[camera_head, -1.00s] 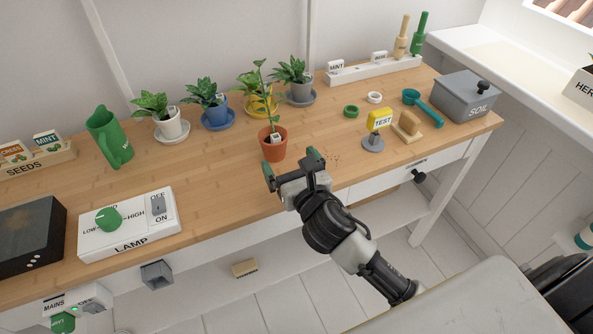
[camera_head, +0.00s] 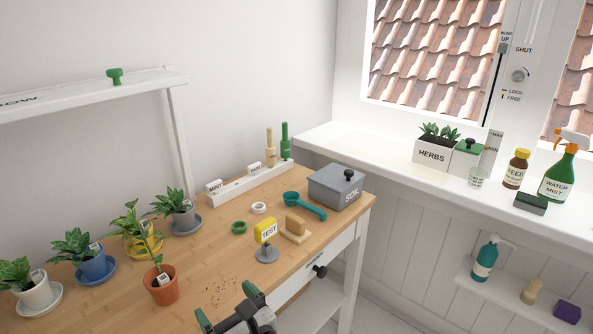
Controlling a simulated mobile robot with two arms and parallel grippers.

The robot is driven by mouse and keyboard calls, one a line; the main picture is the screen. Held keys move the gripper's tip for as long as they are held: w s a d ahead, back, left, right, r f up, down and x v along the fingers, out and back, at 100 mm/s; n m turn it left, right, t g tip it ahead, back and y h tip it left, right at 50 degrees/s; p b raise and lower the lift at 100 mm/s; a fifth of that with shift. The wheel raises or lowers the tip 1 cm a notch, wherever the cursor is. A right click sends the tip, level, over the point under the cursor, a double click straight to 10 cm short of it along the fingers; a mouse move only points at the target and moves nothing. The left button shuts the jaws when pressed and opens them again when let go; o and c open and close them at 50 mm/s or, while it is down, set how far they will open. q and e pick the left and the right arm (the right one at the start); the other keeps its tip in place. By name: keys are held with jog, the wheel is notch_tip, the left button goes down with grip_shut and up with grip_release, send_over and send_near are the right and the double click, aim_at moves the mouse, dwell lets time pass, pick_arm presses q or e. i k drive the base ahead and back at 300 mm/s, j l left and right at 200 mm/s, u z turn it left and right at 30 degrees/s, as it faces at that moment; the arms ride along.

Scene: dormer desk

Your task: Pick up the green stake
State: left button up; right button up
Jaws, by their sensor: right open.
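A green stake (camera_head: 286,142) stands upright at the right end of the white rack (camera_head: 245,186) at the back of the desk. A similar tan stake (camera_head: 270,148) stands just left of it. My right gripper (camera_head: 229,308) is at the bottom edge of the head view, open and empty, with green fingertips. It is near the desk's front edge, well in front of the green stake and apart from it. My left gripper is not in view.
A terracotta pot (camera_head: 162,288), yellow TEST sign (camera_head: 265,230), brush (camera_head: 296,228), teal scoop (camera_head: 305,205) and grey SOIL box (camera_head: 336,188) stand on the desk between or beside gripper and rack. Potted plants line the left. A window sill (camera_head: 390,165) lies right.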

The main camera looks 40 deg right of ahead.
aim_at(285, 154)
jog(key=z, duration=1.2)
